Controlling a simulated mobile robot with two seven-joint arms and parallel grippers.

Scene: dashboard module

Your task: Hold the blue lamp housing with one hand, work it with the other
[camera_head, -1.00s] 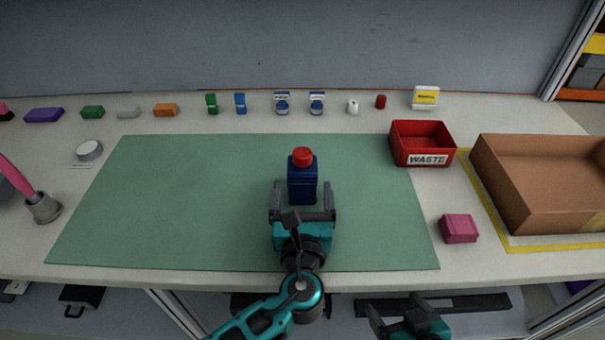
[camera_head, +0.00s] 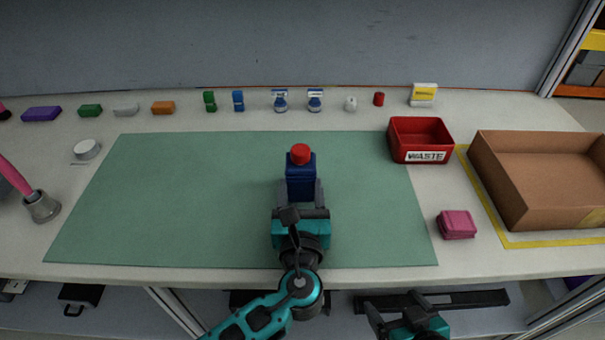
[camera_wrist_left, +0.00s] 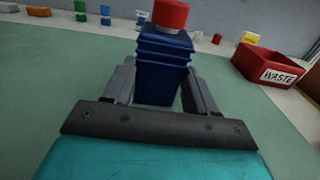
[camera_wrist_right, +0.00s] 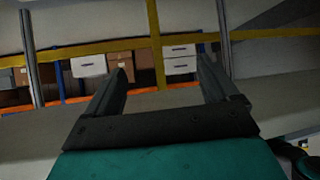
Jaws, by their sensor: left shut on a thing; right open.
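The blue lamp housing (camera_head: 301,178) stands upright on the green mat (camera_head: 190,205), with a red cap (camera_head: 300,154) on top. My left gripper (camera_head: 301,197) has its fingers on both sides of the housing's lower part and is shut on it. In the left wrist view the ribbed blue housing (camera_wrist_left: 163,72) sits between the fingers, its red cap (camera_wrist_left: 171,14) cut by the top edge. My right gripper (camera_head: 396,306) is open and empty, low in front of the table's edge. The right wrist view shows its spread fingers (camera_wrist_right: 165,88) with nothing between them.
A red waste bin (camera_head: 421,140) stands right of the mat's back corner, with a cardboard box (camera_head: 545,180) further right. A pink block (camera_head: 457,224) lies at the mat's right edge. Several small parts line the back. Most of the mat is clear.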

